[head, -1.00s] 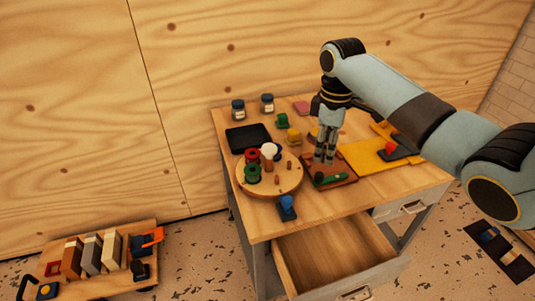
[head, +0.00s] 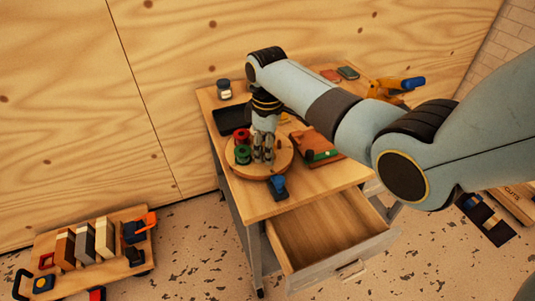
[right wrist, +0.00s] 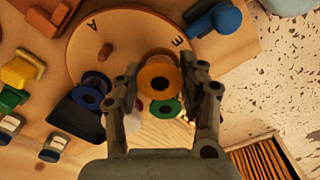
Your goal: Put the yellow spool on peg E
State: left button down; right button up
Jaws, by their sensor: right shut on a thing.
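My right gripper (head: 263,158) is over the round wooden peg board (head: 272,172). In the right wrist view, its fingers (right wrist: 164,95) are shut on the yellow spool (right wrist: 160,68), which looks orange there. The spool is beside the letter E on the board (right wrist: 120,30); peg E is not visible, and I cannot tell whether the spool is around it. A bare peg (right wrist: 105,50) stands near the letter A. A red spool (head: 241,135) and a green spool (head: 243,154) are on the board's left. A blue spool (right wrist: 92,90) shows near its edge. My left gripper is not in view.
A blue-handled item (head: 278,186) is at the table's front, close to the board. The drawer (head: 325,225) below is open. A black tray (head: 229,122) lies behind the board, and a brown tray (head: 318,150) lies to its right.

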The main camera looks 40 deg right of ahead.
notch_tip(320, 180, down, 2)
jog(key=shift+f, duration=0.1)
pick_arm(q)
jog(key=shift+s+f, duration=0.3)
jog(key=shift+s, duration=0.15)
pick_arm(e)
jog(key=o, duration=1)
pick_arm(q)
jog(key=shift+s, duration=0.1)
pick_arm(e)
jog(key=shift+o, duration=0.2)
pick_arm(q)
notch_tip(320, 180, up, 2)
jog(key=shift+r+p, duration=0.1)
jog(key=shift+p, duration=0.8)
pick_arm(e)
notch_tip(320, 180, up, 12)
